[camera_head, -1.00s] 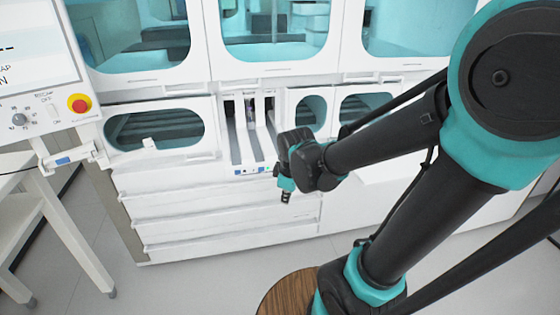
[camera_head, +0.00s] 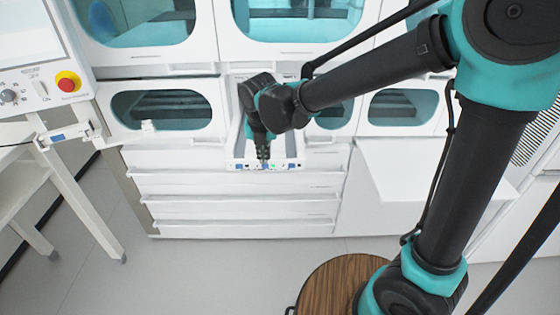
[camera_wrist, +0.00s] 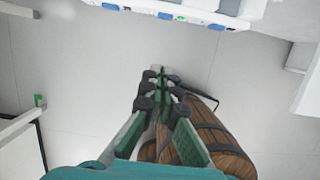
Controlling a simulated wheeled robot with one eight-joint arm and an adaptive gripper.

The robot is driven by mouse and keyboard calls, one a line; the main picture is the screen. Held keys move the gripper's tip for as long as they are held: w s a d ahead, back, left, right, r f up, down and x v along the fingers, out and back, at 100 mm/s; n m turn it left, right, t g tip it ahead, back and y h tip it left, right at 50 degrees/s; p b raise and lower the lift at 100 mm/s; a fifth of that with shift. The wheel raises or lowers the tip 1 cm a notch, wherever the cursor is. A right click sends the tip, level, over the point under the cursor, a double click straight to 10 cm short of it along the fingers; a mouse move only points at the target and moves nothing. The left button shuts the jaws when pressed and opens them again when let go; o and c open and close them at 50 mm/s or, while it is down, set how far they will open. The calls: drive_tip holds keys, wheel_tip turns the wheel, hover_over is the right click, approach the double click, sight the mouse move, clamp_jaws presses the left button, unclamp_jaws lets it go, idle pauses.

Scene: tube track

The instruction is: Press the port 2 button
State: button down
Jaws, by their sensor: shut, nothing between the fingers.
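The tube track's front panel (camera_head: 283,166) carries small blue buttons and a lit green light. In the wrist view the panel's underside and front edge show at the top, with a blue button (camera_wrist: 165,16) at the middle, another (camera_wrist: 217,27) to its right and a third (camera_wrist: 110,6) to its left. No port numbers are readable, so I cannot tell which is port 2. My gripper (camera_head: 263,157) is shut and empty, pointing down just in front of the panel and hiding part of it. In the wrist view its fingertips (camera_wrist: 160,74) are below the buttons, apart from them in the picture.
The white cabinet has drawers (camera_head: 240,208) below the panel and windowed bays around it. A red emergency stop (camera_head: 67,82) is on the console at left. A white shelf (camera_head: 425,175) juts out at right. A round wooden top (camera_head: 335,290) is near my base.

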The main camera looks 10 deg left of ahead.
sight(265, 165)
drive_tip(key=shift+w+a+n, duration=0.1)
drive_tip(key=shift+n, duration=0.2)
drive_tip(key=w+f, duration=0.1)
drive_tip(key=f, duration=0.2)
drive_tip(key=w+a+f, duration=0.1)
drive_tip(key=w+f, duration=0.1)
drive_tip(key=f, duration=0.1)
drive_tip(key=w+f, duration=0.2)
drive_tip(key=f, duration=0.1)
drive_tip(key=shift+a+f, duration=0.15)
drive_tip(key=shift+f, duration=0.2)
drive_tip(key=shift+w+a, duration=0.1)
drive_tip(key=shift+w, duration=0.5)
drive_tip(key=shift+w, duration=0.1)
